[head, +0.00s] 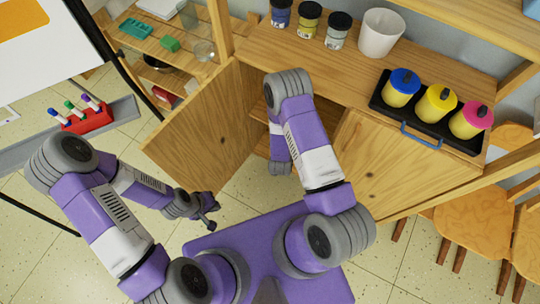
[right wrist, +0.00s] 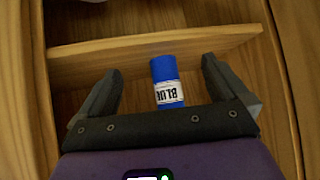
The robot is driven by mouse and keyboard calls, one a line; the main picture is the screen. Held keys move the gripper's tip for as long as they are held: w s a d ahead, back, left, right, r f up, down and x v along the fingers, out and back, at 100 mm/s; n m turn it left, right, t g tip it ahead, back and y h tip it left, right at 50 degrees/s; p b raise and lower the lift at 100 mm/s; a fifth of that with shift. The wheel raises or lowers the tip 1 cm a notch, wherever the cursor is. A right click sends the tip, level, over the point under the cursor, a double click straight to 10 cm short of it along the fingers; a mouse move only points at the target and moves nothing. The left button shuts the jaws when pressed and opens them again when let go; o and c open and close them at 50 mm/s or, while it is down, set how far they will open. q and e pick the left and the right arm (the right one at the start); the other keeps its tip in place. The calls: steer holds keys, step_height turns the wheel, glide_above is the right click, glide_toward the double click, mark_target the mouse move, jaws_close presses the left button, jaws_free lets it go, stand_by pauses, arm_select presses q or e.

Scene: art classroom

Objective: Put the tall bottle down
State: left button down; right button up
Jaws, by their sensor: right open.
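A blue bottle (right wrist: 166,75) with a white label reading "BLUE", upside down in the picture, shows in the right wrist view. It is between the open fingers of my right gripper (right wrist: 162,85), with a gap on each side. Its near end is hidden behind the gripper's palm, and I cannot tell what it rests on. In the head view my right arm reaches down into the open wooden cabinet (head: 258,110), and that gripper is hidden. My left gripper (head: 210,213) hangs over the floor left of my base; its jaw opening is unclear.
A shelf board (right wrist: 210,48) crosses behind the bottle. On the cabinet top are a black tray (head: 450,139) with three paint pots, a white cup (head: 381,33) and several jars. A red marker holder (head: 88,119) is at left.

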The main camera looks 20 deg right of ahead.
steer(key=s+a+r+n+g+y, duration=0.1)
steer(key=s+a+n+g+y, duration=0.1)
steer(key=s+a, duration=0.5)
steer(key=s+a+r+n+g+y, duration=0.2)
steer(key=s+a+g+y, duration=0.3)
steer(key=s+a+y, duration=0.2)
steer(key=shift+s+a+n+g, duration=0.15)
steer(key=shift+s+n+g, duration=0.2)
steer(key=shift+s, duration=0.5)
steer(key=shift+r, duration=0.1)
